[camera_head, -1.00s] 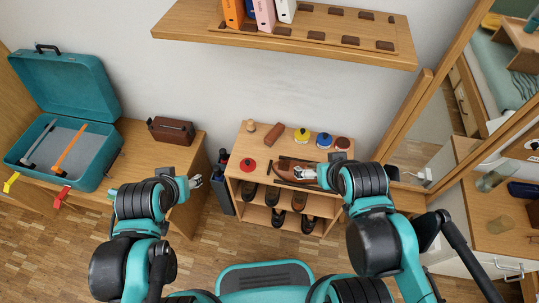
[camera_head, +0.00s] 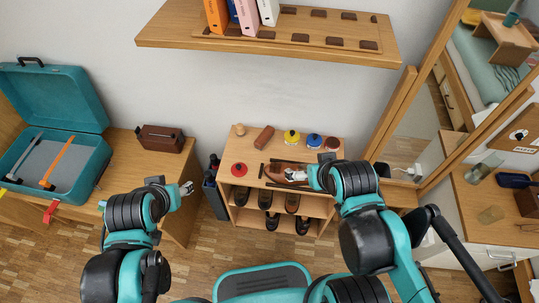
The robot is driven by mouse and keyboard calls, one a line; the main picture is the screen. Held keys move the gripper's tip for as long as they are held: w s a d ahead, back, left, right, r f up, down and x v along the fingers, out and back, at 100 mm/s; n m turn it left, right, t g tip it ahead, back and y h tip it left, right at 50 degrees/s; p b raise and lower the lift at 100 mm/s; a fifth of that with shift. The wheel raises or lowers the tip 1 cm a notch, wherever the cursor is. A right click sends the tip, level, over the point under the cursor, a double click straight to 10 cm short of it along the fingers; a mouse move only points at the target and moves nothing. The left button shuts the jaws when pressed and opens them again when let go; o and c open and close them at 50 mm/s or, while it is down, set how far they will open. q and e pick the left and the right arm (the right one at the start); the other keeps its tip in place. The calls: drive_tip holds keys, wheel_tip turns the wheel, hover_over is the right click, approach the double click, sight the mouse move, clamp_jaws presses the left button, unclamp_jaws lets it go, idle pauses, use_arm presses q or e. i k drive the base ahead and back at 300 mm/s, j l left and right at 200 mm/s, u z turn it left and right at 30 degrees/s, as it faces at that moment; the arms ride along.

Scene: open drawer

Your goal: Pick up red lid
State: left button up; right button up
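The red lid (camera_head: 239,170), a flat round disc with a small dark knob, lies on the left end of the top of a low wooden shoe cabinet (camera_head: 222,178). My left gripper (camera_head: 187,188) is left of the cabinet, apart from the lid, with its fingers spread and nothing between them. My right gripper (camera_head: 294,175) is over the cabinet top, right of the lid, at a brown shoe (camera_head: 282,172). It partly hides the shoe, and I cannot tell whether its fingers touch or hold it.
Yellow (camera_head: 292,137), blue (camera_head: 314,141) and dark red (camera_head: 332,143) round containers stand along the cabinet's back with a brown block (camera_head: 264,138). An open teal case (camera_head: 75,165) sits on the left desk. A wall shelf (camera_head: 270,45) hangs above. A mirror stands right.

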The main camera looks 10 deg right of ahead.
sight(238, 170)
drive_tip(key=j+z, duration=0.4)
drive_tip(key=k+j+z, duration=0.1)
drive_tip(key=j+z, duration=0.25)
drive_tip(key=k+j+z, duration=0.15)
drive_tip(key=j+z, duration=0.25)
drive_tip(key=l, duration=0.1)
